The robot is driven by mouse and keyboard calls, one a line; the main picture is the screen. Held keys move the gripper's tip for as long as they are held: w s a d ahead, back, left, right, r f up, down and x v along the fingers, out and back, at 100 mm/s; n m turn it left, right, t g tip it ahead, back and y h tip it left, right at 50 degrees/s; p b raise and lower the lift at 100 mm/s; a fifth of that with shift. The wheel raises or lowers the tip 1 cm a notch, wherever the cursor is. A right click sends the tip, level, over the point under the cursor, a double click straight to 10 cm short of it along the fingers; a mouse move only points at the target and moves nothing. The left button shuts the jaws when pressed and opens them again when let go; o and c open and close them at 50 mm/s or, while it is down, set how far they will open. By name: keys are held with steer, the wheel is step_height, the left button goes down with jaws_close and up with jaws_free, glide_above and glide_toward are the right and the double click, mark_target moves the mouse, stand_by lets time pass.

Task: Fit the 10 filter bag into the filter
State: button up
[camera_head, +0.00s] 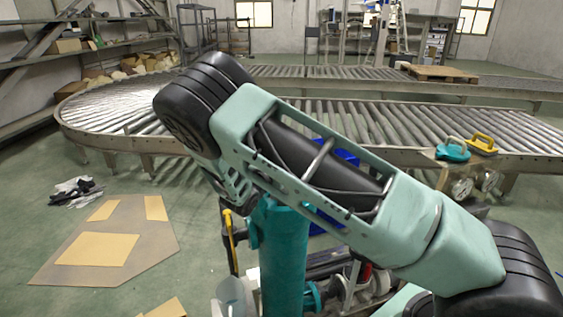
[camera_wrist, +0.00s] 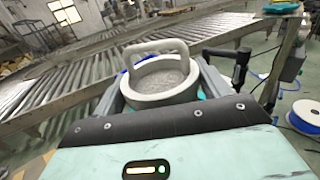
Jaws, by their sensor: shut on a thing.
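In the wrist view, my gripper (camera_wrist: 158,88) is shut on a pale grey round piece with a raised, arched handle (camera_wrist: 157,46), which looks like the filter bag (camera_wrist: 166,98). Its collar rests between the two fingers and its inside looks grey and mottled. Its lower part is hidden behind my gripper. In the head view, a teal upright cylinder (camera_head: 283,255), which looks like the filter, stands just below my arm. The bag does not show clearly in the head view.
Pipework with a yellow lever (camera_head: 230,243) stands beside the cylinder. A curved roller conveyor (camera_head: 120,112) runs behind, with teal (camera_head: 452,149) and yellow (camera_head: 482,143) suction-cup handles on its edge. Cardboard (camera_head: 104,240) lies on the left floor. A blue hose reel (camera_wrist: 305,122) is at the right.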

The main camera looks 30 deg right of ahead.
steer(key=shift+f, duration=0.35)
steer(key=o, duration=1.4)
step_height(320, 180, up, 10)
steer(key=shift+b, duration=1.2)
